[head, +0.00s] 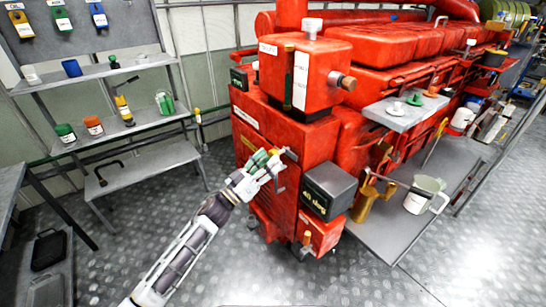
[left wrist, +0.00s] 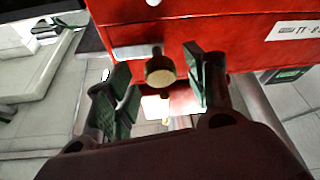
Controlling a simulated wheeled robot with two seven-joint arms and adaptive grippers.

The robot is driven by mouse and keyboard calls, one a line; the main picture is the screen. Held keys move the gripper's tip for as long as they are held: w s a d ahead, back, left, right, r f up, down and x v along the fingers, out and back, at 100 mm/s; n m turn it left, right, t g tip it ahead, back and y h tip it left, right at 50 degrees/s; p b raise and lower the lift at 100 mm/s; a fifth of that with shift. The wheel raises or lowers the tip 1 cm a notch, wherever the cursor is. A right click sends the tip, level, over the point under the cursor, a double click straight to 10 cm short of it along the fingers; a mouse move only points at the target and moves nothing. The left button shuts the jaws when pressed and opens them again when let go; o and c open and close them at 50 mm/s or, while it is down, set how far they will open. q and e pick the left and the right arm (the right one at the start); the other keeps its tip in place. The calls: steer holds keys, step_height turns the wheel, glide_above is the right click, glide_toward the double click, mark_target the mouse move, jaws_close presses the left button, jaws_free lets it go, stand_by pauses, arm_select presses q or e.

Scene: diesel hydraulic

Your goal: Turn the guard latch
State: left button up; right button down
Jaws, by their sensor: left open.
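A small latch with a round brass knob (left wrist: 160,71) and a flat grey bar sits on the red engine housing in the left wrist view; it looks like the guard latch. In the head view a small brass tip (head: 291,154) shows just past my fingers, probably the same part. My left gripper (head: 266,163) is at the front of the red housing (head: 272,132). Its green-padded fingers (left wrist: 160,88) are open, one on each side of the knob, with gaps visible. I cannot tell the exact depth between knob and pads. My right gripper is not in view.
A dark grey box (head: 330,188) juts from the housing right of my gripper. A brass jug (head: 372,203) and white mug (head: 424,196) stand on a low grey platform (head: 400,232). A shelf rack (head: 120,128) stands left. Floor around my arm is clear.

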arm_select(q)
steer(key=shift+x, duration=1.25)
steer(key=c, duration=1)
